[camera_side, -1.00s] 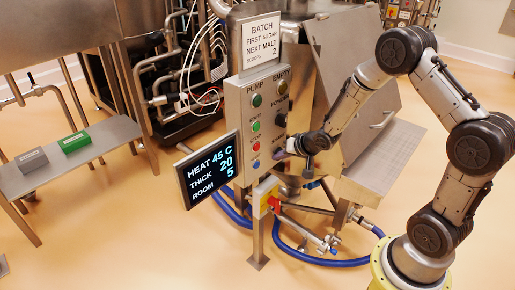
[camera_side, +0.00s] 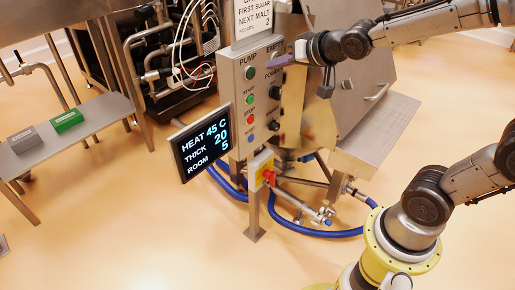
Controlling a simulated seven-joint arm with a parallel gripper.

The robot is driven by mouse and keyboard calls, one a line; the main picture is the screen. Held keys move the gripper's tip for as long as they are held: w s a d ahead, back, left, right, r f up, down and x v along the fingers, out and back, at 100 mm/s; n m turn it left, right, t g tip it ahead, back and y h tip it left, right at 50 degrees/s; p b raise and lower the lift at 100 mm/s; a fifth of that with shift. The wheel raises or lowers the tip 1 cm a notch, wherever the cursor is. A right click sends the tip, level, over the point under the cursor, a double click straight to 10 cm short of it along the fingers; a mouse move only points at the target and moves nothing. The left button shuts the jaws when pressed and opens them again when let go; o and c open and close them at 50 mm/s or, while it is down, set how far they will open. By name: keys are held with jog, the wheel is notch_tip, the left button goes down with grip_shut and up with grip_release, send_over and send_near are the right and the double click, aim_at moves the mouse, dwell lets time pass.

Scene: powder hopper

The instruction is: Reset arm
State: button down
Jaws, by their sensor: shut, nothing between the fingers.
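My gripper (camera_side: 274,61) is shut and empty at the upper right of the grey control panel (camera_side: 236,112), close to the "EMPTY" label. Its fingers cover part of that corner, so I cannot tell whether they touch the panel. The panel carries green buttons (camera_side: 250,73), a red button (camera_side: 251,124), a blue button (camera_side: 250,148) and dark knobs (camera_side: 275,92). My arm reaches in from the right, with the wrist nearly level.
A screen (camera_side: 202,142) reads heat 45 C, thick 20, room 5. A batch sign (camera_side: 262,20) stands above the panel. A red-yellow switch (camera_side: 267,173) and blue hose (camera_side: 320,233) are below. A bench (camera_side: 85,135) at left holds green and grey blocks. The front floor is clear.

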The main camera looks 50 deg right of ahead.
jog(key=s+a+r+n+g, duration=0.1)
jog(key=s+a+r+n, duration=0.15)
jog(key=s, duration=0.85)
jog(key=s+a+f+n+g+y, duration=0.1)
jog(key=s+f+n+g, duration=0.2)
jog(key=s, duration=1)
notch_tip(320, 180, down, 4)
jog(key=shift+a+r+g, duration=0.1)
jog(key=shift+a+g, duration=0.1)
jog(key=shift+g, duration=0.9)
